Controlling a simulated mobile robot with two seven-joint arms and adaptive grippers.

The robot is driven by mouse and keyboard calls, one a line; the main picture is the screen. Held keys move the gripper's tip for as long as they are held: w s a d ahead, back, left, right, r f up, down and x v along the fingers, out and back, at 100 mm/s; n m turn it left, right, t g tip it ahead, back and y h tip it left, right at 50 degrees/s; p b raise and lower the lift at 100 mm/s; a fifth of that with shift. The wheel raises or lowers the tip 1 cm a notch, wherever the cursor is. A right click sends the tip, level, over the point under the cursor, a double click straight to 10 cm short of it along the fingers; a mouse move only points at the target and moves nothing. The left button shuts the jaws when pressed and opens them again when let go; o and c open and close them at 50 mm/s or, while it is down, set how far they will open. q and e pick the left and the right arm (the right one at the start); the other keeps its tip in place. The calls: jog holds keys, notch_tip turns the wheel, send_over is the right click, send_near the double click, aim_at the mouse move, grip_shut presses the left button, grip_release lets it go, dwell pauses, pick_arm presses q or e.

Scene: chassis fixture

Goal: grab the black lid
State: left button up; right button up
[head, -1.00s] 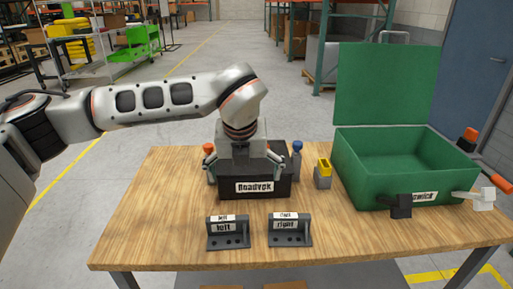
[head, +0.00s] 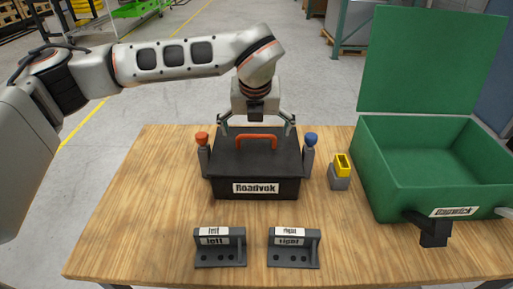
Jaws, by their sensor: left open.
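The black lid (head: 236,155) tops a dark box labelled "Roadvok" (head: 285,188) in the middle of the wooden table. An orange handle (head: 257,139) arches over the lid. My left gripper (head: 257,124) points down over the far part of the lid, behind the handle in the picture. Its fingers are spread wide, one to each side of the handle, with nothing between them. I cannot tell how high the fingertips are above the lid. My right gripper is not in view.
Posts with an orange knob (head: 202,139) and a blue knob (head: 311,139) flank the box. A grey block with a yellow top (head: 342,166) stands right of it. Brackets labelled left (head: 220,249) and right (head: 293,250) stand in front. An open green case (head: 400,180) fills the table's right.

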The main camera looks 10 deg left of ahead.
aim_at(256, 135)
pick_arm(q)
jog(key=x, duration=0.4)
jog(key=shift+w+r+p, duration=0.1)
jog(key=shift+r+p, duration=0.05)
jog(key=shift+p, duration=0.25)
jog(key=shift+w+a+f, duration=0.1)
jog(key=shift+w+f, duration=0.1)
jog(key=shift+f, duration=0.1)
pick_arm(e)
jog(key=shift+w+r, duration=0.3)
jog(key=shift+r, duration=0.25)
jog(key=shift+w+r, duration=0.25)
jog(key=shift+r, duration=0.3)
pick_arm(q)
jog(key=c, duration=1.4)
jog(key=shift+c, duration=0.2)
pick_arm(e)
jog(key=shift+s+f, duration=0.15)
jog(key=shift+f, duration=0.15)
pick_arm(q)
jog(key=shift+r, duration=0.15)
